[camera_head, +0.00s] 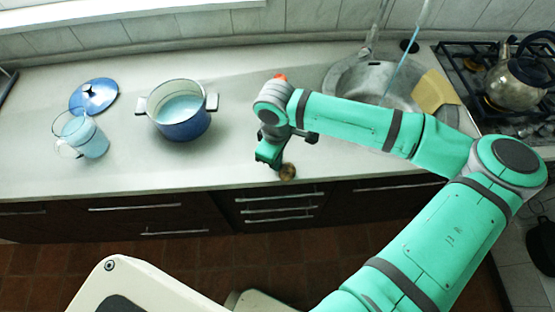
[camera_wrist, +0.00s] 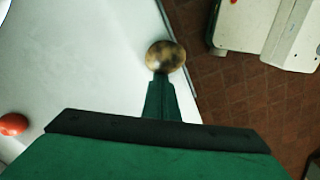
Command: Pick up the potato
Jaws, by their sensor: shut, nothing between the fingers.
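The potato (camera_head: 288,171) is a small, mottled brown, round thing at the front edge of the counter. In the wrist view the potato (camera_wrist: 165,56) shows just beyond my fingertips, close to the counter's edge. My gripper (camera_head: 277,166) points down beside the potato, on its left in the head view. In the wrist view the green fingers of my gripper (camera_wrist: 161,80) are together, with nothing between them. The tips look very close to the potato; I cannot tell whether they touch it.
A blue pot (camera_head: 184,122), a blue lid (camera_head: 94,95) and a glass mug (camera_head: 90,140) stand at the left. A red thing (camera_wrist: 13,124), perhaps a tomato, lies behind my gripper. A sink (camera_head: 350,80) and stove with kettle (camera_head: 515,82) are at the right. The counter's front edge drops to the floor.

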